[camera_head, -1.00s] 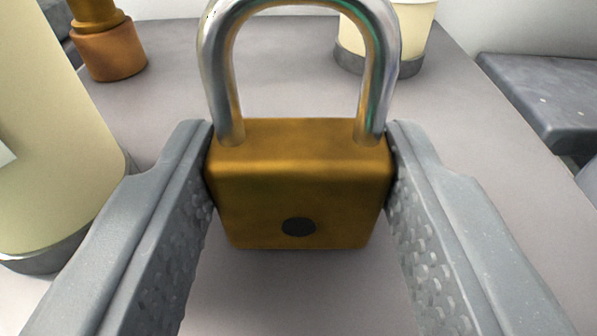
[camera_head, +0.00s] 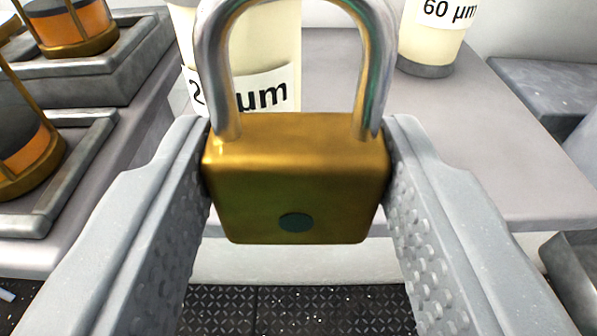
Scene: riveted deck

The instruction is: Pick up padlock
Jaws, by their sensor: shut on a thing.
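The padlock (camera_head: 296,185) has a brass body with a dark round spot low on its front face and a silver shackle pointing up. It is in the middle of the view, upright. My gripper (camera_head: 296,175) is shut on the body, with one grey textured finger against each side. The padlock hangs in front of the grey table's front edge, with dark floor visible below it. The top of the shackle is cut off by the frame.
A cream container (camera_head: 270,60) labelled in µm stands behind the shackle. Another, marked 60 µm (camera_head: 430,35), stands at the back right. Brass-and-orange objects (camera_head: 70,25) sit in grey trays at left. The grey tabletop (camera_head: 470,150) is clear at right. Dark patterned floor (camera_head: 330,308) lies below.

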